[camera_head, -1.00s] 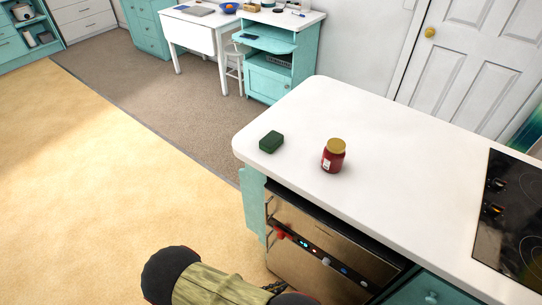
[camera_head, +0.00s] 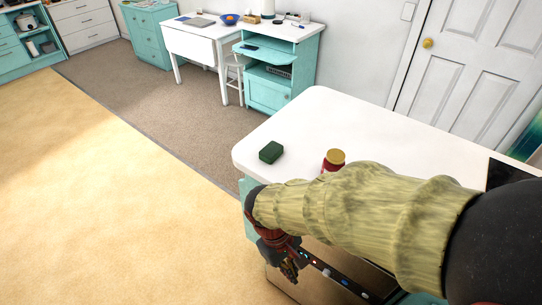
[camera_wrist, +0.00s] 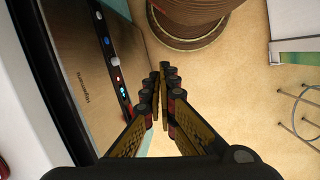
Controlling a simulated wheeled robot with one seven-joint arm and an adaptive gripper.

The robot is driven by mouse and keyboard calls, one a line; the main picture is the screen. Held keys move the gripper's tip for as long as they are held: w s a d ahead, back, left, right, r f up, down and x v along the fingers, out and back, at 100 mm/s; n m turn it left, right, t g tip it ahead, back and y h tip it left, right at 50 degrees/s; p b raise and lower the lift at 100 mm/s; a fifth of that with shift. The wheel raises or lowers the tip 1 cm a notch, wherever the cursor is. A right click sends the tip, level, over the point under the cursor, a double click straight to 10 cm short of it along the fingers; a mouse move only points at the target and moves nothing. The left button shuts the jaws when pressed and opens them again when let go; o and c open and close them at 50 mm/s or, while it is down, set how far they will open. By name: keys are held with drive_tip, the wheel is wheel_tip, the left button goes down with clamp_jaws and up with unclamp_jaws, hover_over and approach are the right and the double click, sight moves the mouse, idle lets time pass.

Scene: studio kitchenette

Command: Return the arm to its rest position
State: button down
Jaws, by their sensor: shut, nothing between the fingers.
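My arm, in a yellow-green sleeve, reaches across the head view from the right. My gripper (camera_head: 290,272) hangs low in front of the oven-like appliance (camera_head: 330,265), below the counter edge. In the wrist view my gripper (camera_wrist: 164,72) has its fingers together with nothing between them. The appliance's panel of lit buttons (camera_wrist: 118,80) lies left of the fingers, apart from them.
The white counter (camera_head: 300,115) holds a dark green block (camera_head: 271,152) and a red jar with a gold lid (camera_head: 334,157), partly hidden behind my sleeve. A cooktop (camera_head: 505,173) is at right. The yellow floor (camera_head: 110,210) at left is clear.

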drive_tip(key=d+r+m+t+y, duration=0.1)
drive_tip(key=d+r+m+t, duration=0.2)
drive_tip(key=d+r, duration=0.4)
drive_tip(key=s+d+r+m+t+y, duration=0.1)
drive_tip(key=d+r+m+t, duration=0.3)
drive_tip(key=r, duration=0.9)
drive_tip(key=d+m, duration=0.1)
drive_tip(key=d, duration=0.1)
drive_tip(key=shift+s+d+y, duration=0.15)
drive_tip(key=shift+d+y, duration=0.15)
drive_tip(key=shift+d, duration=0.05)
drive_tip(key=c, duration=2.6)
unclamp_jaws()
